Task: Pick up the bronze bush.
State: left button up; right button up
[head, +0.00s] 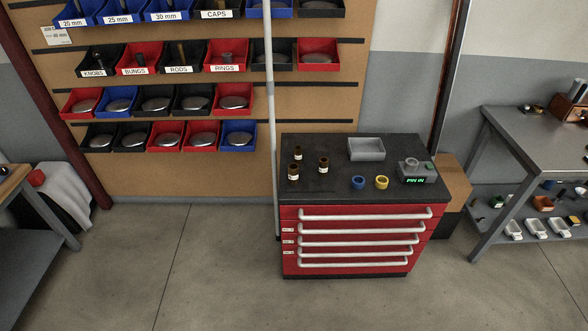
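I cannot make out for certain which thing is the bronze bush. A small yellow ring-shaped or cup-shaped piece (381,183) stands on the black top of the red drawer cabinet (350,214), beside a similar blue piece (358,183). A grey device (418,174) with a lit green display sits to their right, with a small round grey piece (411,163) on it. Neither of my grippers is in view.
Brown bottles (323,164) and a grey tray (366,149) share the cabinet top. A board with labelled bins (228,62) stands behind, with a pale upright pole (270,100) before it. A grey bench (520,132) is at right. The floor in front is clear.

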aim_at(293, 167)
jog(key=i+u, duration=0.2)
jog(key=i, duration=0.2)
jog(key=i+l+u, duration=0.25)
jog(key=i, duration=0.2)
jog(key=i+l+u, duration=0.2)
jog(key=i, duration=0.2)
jog(key=i+l+u, duration=0.2)
jog(key=i, duration=0.2)
